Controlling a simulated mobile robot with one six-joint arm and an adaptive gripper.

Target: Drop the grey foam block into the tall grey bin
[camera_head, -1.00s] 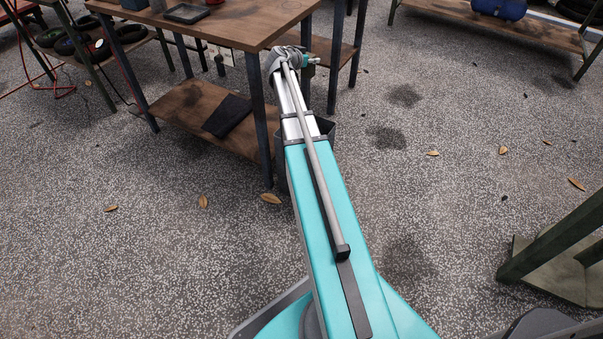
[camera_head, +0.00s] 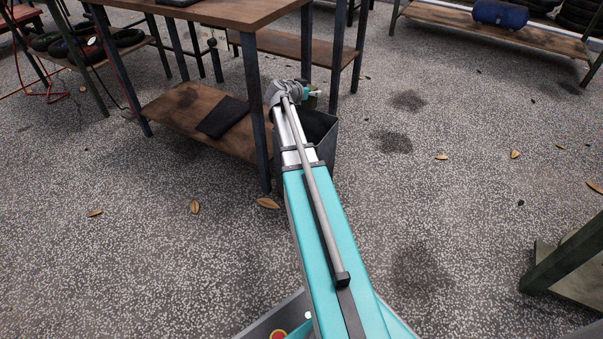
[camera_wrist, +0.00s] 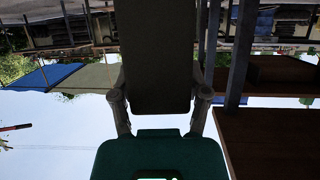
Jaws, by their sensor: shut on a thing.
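The tall grey bin (camera_head: 323,132) stands on the floor beside the front right leg of the wooden table in the head view. My arm covers its left part, and its dark inside shows at the top. My gripper (camera_wrist: 158,85) is shut on the grey foam block (camera_wrist: 157,45), which looks dark and stands out between the two fingers in the wrist view. In the head view my gripper end appears at the bin's upper rim, partly hidden by my own wrist. The block is not clear there, and I cannot tell its height over the bin.
The wooden table (camera_head: 225,10) has a lower shelf (camera_head: 180,112) with a dark flat item (camera_head: 222,117) on it. A green metal stand (camera_head: 570,262) is at the right. A blue tank (camera_head: 500,13) lies on a far shelf. Open floor lies right of the bin.

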